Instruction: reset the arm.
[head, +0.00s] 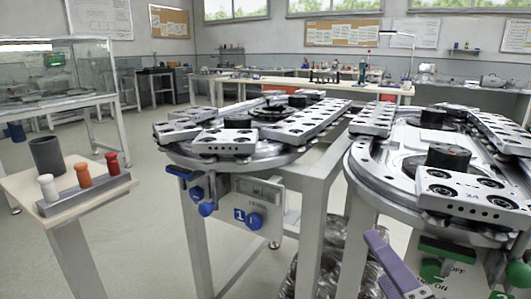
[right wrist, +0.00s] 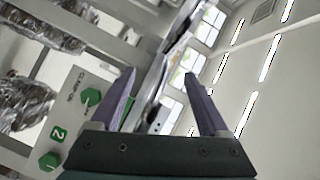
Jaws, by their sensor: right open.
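My right gripper (head: 383,258) shows its purple fingers low in the head view, in front of the right ring track (head: 358,178). In the right wrist view the gripper (right wrist: 159,76) has its two fingers spread apart with nothing between them. A panel (right wrist: 92,92) with green knobs, marked 2, lies to the left of the fingers there. In the head view a green knob (head: 432,269) of that panel is just right of the gripper. I cannot tell whether finger and panel touch. My left gripper is not in view.
A second ring track (head: 295,160) with a blue-knobbed panel (head: 246,205) stands left of the right one. A small table (head: 85,225) at left holds a dark cup (head: 46,156) and a rack of pegs (head: 85,192). Open floor (head: 170,220) lies between table and tracks.

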